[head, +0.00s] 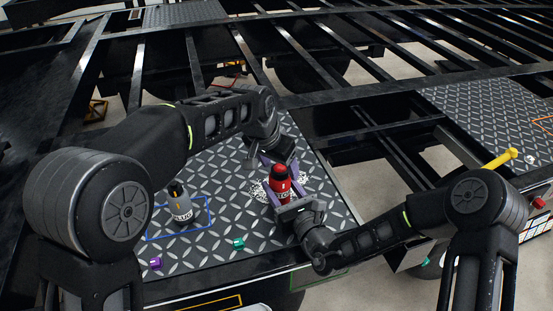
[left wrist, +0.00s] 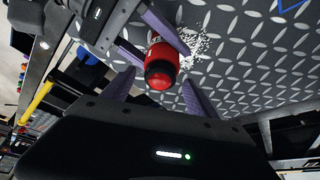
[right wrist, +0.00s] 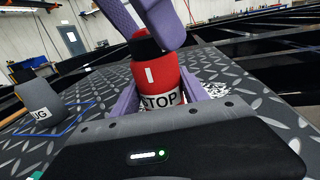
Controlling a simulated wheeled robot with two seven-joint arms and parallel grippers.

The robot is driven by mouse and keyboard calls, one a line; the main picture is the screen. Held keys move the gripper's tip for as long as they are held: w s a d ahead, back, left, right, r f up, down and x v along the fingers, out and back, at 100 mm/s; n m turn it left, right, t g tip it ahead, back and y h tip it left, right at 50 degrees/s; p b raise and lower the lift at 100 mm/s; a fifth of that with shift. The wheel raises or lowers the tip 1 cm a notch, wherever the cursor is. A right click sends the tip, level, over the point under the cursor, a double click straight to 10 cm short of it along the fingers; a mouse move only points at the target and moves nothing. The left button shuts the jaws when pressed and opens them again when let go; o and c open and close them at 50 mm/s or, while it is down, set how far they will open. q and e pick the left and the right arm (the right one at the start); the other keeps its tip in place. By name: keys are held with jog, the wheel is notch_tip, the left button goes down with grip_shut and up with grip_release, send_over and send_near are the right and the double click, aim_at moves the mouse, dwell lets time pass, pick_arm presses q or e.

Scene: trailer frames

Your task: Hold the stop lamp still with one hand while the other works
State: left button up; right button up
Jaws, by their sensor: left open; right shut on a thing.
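The red stop lamp (head: 281,184) with a black top stands on the diamond-plate deck, over a white speckled patch (head: 258,190). In the right wrist view the lamp (right wrist: 156,76) shows its STOP label. My right gripper (head: 283,199) is shut on the lamp's lower body, a purple finger on each side. My left gripper (head: 279,165) is open above, at the lamp's black top. In the left wrist view its fingers stand apart on either side of the lamp's upper end (left wrist: 161,80). The lamp's base is partly hidden by the fingers.
A grey lamp-like part (head: 180,204) with a label stands inside a blue outline (head: 150,237) to the left. Open frame beams (head: 345,105) lie behind. A yellow handle (head: 500,159) is at right.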

pick_arm(q)
jog(key=c, duration=1.4)
jog(key=m, duration=0.2)
jog(key=m+g+h, duration=0.1)
jog(key=m, duration=0.2)
jog(key=shift+a+h, duration=0.1)
jog(key=shift+h, duration=0.2)
jog(key=m+g, duration=0.1)
jog(key=m, duration=0.2)
jog(key=o, duration=0.9)
jog(key=shift+d+m+g+h, duration=0.2)
jog(key=shift+m+g+h, duration=0.1)
jog(key=shift+m+g, duration=0.15)
jog(key=shift+c, duration=0.2)
jog(key=o, duration=0.5)
jog(key=shift+a, duration=0.1)
